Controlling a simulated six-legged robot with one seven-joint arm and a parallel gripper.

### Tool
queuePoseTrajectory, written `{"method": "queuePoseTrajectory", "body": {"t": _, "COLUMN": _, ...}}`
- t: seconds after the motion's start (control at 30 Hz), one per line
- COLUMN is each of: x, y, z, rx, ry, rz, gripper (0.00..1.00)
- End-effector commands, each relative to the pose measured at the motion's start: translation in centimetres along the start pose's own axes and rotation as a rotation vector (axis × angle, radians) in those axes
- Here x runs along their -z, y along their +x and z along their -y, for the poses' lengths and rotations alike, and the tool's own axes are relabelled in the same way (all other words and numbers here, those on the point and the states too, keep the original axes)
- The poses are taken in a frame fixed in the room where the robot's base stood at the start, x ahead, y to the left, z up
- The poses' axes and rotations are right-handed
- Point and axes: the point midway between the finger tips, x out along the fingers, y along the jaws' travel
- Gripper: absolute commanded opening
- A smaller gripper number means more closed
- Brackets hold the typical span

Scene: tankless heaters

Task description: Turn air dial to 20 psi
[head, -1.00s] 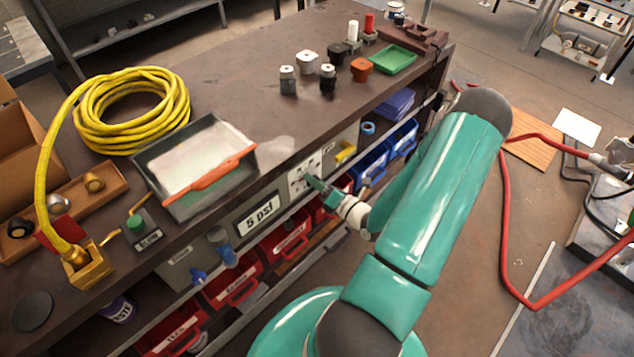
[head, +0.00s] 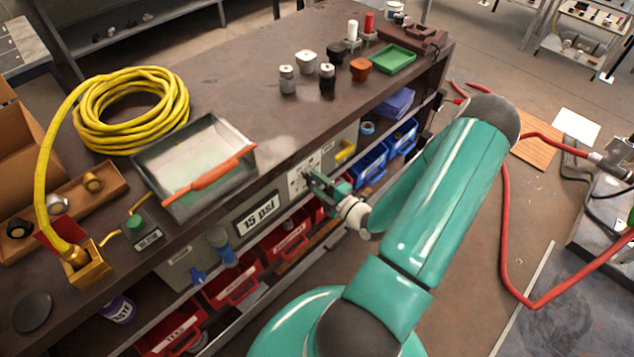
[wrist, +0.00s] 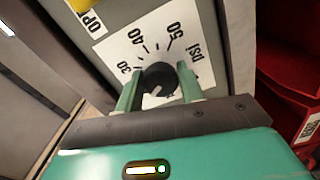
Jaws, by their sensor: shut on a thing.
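The air dial (wrist: 158,79) is a black knob on a white scale plate; 30, 40, 50 and "psi" show in the wrist view. My gripper (wrist: 160,92) has its two green fingers on either side of the knob, shut on it. The lower part of the scale is hidden behind my gripper. In the head view my gripper (head: 312,178) reaches the dial's white plate (head: 301,176) on the bench front. The pressure display (head: 262,214) left of the dial reads 15 psi.
A yellow handle (head: 345,152) sits right of the dial on the panel. Red bins (head: 285,242) and blue bins (head: 372,160) are on the shelf below. A yellow hose (head: 130,110) lies coiled at the left.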

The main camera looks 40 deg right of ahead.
Motion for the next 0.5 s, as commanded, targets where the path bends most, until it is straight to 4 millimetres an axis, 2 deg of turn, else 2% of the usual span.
{"method": "queuePoseTrajectory", "body": {"t": 0.5, "x": 0.01, "y": -0.12, "z": 0.1, "rx": 0.001, "ry": 0.096, "rz": 0.001, "gripper": 0.15}}
